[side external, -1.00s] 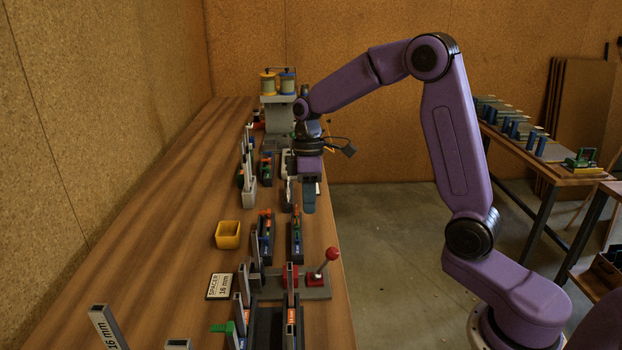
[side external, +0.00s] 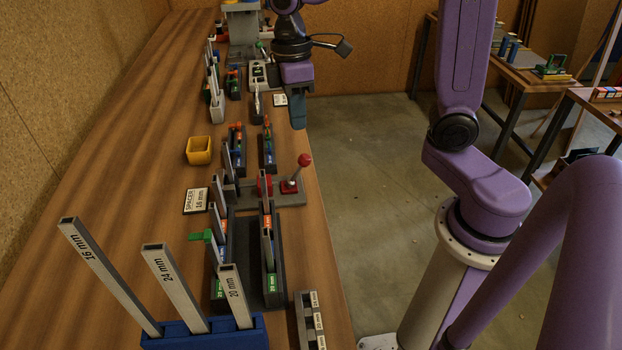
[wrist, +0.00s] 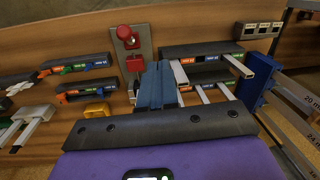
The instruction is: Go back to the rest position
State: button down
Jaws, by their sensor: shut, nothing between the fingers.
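My gripper (side external: 297,108) hangs at the right edge of the bench in the side external view, fingers pointing down. Its blue-grey fingers are shut with nothing between them. In the wrist view the closed fingers (wrist: 157,85) point toward the bench, and a red-knobbed lever (wrist: 124,36) and dark racks lie beyond them. No contact between the gripper and any object shows. My upper arm is cut off by the top of the side external view.
A blue holder (side external: 205,335) with tall labelled bars stands at the front. A yellow bin (side external: 199,150), a spacer sign (side external: 196,201) and the red-knobbed lever (side external: 298,174) sit on the bench (side external: 110,180). The bench's left side is mostly clear.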

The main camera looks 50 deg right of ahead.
jog(key=s+f+n, duration=0.1)
jog(key=s+f, duration=0.1)
jog(key=s, duration=0.8)
jog(key=s+d+f+n+t, duration=0.1)
jog(key=s, duration=0.9)
jog(key=shift+d+f, duration=0.25)
jog(key=shift+f, duration=0.15)
